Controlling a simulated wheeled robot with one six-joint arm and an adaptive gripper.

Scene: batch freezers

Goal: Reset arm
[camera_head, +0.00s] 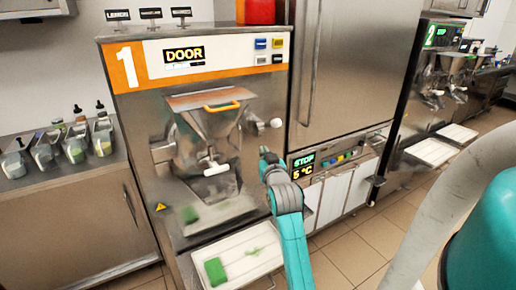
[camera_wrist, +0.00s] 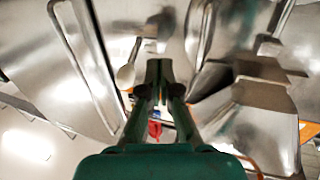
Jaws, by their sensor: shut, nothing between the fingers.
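My gripper (camera_head: 267,160) is raised in front of the right side of batch freezer 1, near its round white knob. In the wrist view my gripper (camera_wrist: 159,72) points at steel surfaces with its fingers together and nothing between them. Batch freezer 1 (camera_head: 130,120) has an orange band and a display reading DOOR. Its steel hopper has an orange-handled lid (camera_head: 222,107), and a white handle (camera_head: 211,167) sits below it. I cannot tell whether my gripper touches the machine.
A white tray (camera_head: 225,247) below freezer 1 holds a green block (camera_head: 215,271) and green smears. Steel containers with green contents (camera_head: 75,147) stand on the left counter. A tall steel cabinet (camera_head: 350,60) and freezer 2 (camera_head: 440,33) stand right. Tiled floor (camera_head: 375,238) is open in front.

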